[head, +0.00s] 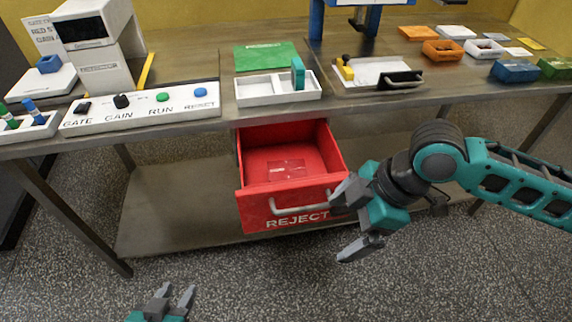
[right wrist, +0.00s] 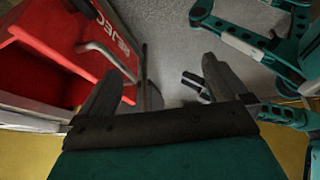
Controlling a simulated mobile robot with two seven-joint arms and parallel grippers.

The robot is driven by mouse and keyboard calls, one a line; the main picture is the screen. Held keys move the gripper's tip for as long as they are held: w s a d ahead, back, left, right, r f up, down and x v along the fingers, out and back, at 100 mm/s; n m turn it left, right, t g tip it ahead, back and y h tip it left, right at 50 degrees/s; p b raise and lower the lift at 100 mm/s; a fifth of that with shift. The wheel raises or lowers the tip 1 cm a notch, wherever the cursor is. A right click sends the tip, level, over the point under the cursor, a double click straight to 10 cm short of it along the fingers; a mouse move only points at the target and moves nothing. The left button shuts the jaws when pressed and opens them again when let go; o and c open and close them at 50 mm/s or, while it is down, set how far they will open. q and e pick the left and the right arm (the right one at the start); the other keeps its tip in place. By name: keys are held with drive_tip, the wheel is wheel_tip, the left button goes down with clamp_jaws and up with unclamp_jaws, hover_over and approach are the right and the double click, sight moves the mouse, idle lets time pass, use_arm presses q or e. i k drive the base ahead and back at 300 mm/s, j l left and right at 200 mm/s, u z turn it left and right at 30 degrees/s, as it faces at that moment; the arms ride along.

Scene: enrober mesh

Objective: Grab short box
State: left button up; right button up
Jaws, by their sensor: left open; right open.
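Several small blocks or boxes lie at the bench's right end: orange (head: 419,33), a second orange one with an opening (head: 443,51), white (head: 487,49), blue (head: 515,71) and green (head: 556,68). I cannot tell which is the short box. A teal piece (head: 298,72) stands upright in a white two-part tray (head: 263,97). My right gripper (head: 352,220) is open and empty by the right end of the handle (head: 300,208) of the red REJECT drawer (head: 258,208); contact is unclear. My left gripper (head: 176,292) is open and empty, low at the bottom edge, away from the bench.
The REJECT drawer is pulled out below the bench top, with a faint clear flat patch (head: 287,168) on its floor. A button panel (head: 140,108) and grey machine (head: 100,70) stand left. A lower shelf (head: 175,200) is clear. A black-handled white plate (head: 375,72) lies mid-right.

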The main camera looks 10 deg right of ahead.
sight(278, 170)
drive_tip(key=i, duration=0.9)
